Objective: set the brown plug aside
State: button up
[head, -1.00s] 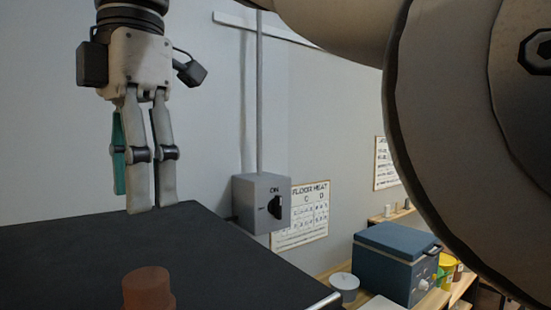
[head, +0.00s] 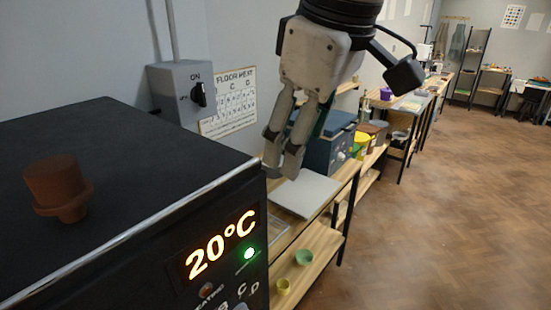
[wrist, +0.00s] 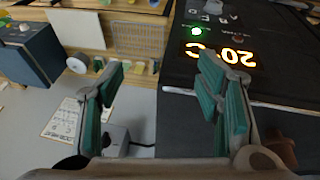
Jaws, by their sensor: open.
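The brown plug (head: 58,182) stands on the black top of the kiln at the left in the head view. It has a round upper part, a wider rim and a narrower foot. A brown piece at the lower right of the wrist view (wrist: 282,152), partly behind a finger, looks like the same plug. My gripper (head: 281,170) is open and empty, to the right of the kiln and well apart from the plug. In the wrist view its teal-padded fingers (wrist: 163,74) stand wide apart with nothing between them.
The kiln (head: 130,150) has a metal front edge and a lit 20°C display (head: 220,243) with a green light. A grey switch box (head: 182,92) is on the wall behind. A wooden bench with a blue box (head: 325,140) stands at right. Floor beyond is clear.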

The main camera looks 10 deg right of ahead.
jog(key=s+d+f+m+t, duration=0.1)
jog(key=s+d+f+m, duration=0.5)
jog(key=f, duration=0.5)
jog(key=d+m, duration=0.2)
jog(key=shift+s+d+m+t+h, duration=0.15)
jog(key=shift+d+m+t+h, duration=0.1)
jog(key=shift+m+t+h, duration=0.15)
